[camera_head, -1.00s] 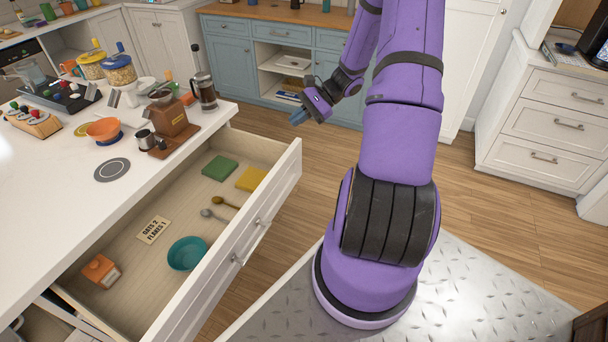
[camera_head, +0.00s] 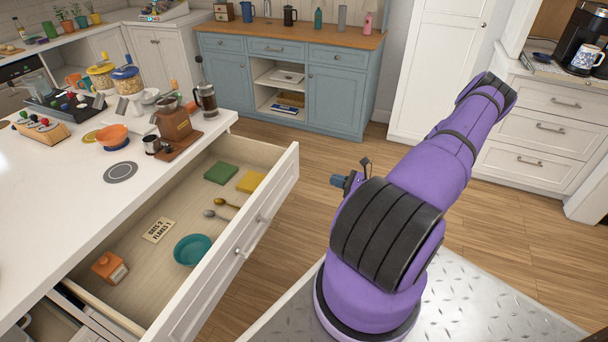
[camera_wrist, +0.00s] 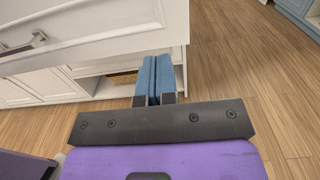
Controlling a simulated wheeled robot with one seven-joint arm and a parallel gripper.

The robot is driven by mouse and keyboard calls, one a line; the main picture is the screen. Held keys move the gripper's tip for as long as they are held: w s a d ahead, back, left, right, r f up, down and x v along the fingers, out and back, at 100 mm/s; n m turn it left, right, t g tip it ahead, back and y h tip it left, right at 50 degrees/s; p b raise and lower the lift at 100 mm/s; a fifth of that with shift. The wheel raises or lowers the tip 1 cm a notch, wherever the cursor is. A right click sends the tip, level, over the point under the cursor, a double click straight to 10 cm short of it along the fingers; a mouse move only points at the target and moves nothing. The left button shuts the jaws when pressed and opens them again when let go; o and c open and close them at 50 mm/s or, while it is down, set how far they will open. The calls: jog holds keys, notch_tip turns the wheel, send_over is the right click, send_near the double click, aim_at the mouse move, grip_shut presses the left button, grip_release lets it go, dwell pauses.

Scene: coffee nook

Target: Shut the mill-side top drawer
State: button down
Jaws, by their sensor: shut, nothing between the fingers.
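The mill-side top drawer (camera_head: 243,241) is pulled far out of the white counter, below the wooden coffee mill (camera_head: 173,124). Its white front and a metal handle (camera_wrist: 25,43) show at the upper left of the wrist view. My gripper's blue fingers (camera_wrist: 154,80) are shut together and empty, near the right end of that front; I cannot tell whether they touch it. In the head view my gripper (camera_head: 338,181) is just right of the drawer, outside it, mostly hidden by my arm.
The drawer holds a teal bowl (camera_head: 192,249), an orange carton (camera_head: 109,267), spoons, a card, a green sponge (camera_head: 221,174) and a yellow one. Blue cabinets (camera_head: 335,98) stand at the back, white drawers (camera_head: 541,127) at the right. Wooden floor between is clear.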

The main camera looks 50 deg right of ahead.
aim_at(294, 169)
jog(key=x, duration=1.3)
jog(key=shift+f, duration=0.1)
jog(key=shift+w+a, duration=0.1)
jog(key=shift+w, duration=0.35)
